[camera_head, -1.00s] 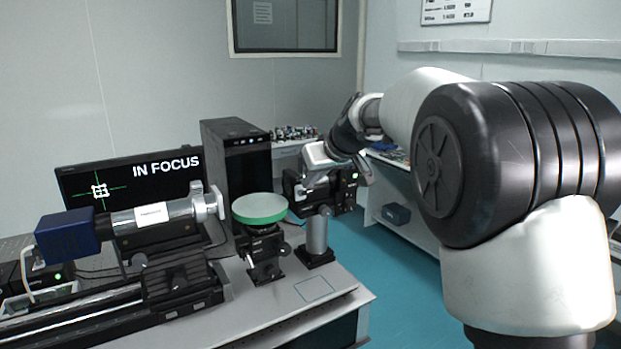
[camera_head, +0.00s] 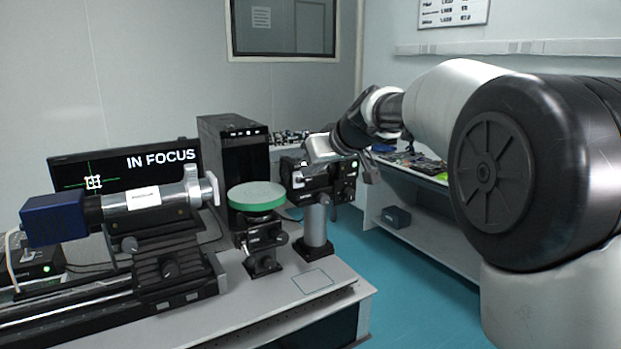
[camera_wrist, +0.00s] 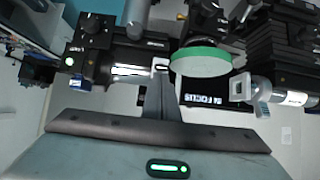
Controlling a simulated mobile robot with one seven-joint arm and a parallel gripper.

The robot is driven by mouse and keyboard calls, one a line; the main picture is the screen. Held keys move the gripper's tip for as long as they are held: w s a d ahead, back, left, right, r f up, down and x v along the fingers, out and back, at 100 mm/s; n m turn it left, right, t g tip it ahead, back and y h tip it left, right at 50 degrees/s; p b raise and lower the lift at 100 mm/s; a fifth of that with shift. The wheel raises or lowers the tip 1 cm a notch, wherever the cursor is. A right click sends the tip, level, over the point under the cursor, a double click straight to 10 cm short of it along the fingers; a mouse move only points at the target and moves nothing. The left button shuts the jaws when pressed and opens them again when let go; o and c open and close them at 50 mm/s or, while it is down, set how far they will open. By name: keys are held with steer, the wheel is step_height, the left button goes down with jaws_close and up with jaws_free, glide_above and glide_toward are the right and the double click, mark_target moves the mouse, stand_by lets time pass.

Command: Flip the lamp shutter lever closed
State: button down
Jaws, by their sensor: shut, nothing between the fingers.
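The lamp (camera_head: 322,176) is a black housing with a small green light on a grey post. In the wrist view the lamp (camera_wrist: 105,52) is at the upper left, with a bright metallic strip. A small pale-rimmed dark piece (camera_wrist: 161,67) at its right end may be the shutter lever; I cannot tell its position for sure. My gripper (camera_wrist: 163,80) is shut and empty, its tips right at that piece; whether they touch is unclear. In the head view my gripper (camera_head: 318,151) is at the lamp's top, its fingertips not clearly visible.
A green-rimmed disc (camera_head: 257,196) on a mount stands left of the lamp. Left of it are a silver tube (camera_head: 150,198) with a blue camera (camera_head: 54,219) and a monitor (camera_head: 75,173) reading IN FOCUS. A black computer tower (camera_head: 232,150) stands behind. The table's front right corner is clear.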

steer(key=f+b, duration=0.1)
steer(key=b, duration=0.1)
steer(key=s+b, duration=0.1)
steer(key=b, duration=0.1)
steer(key=shift+d+f, duration=0.3)
steer(key=shift+f, duration=0.1)
steer(key=shift+r, duration=0.1)
steer(key=shift+r+p, duration=0.6)
steer(key=shift+r, duration=0.05)
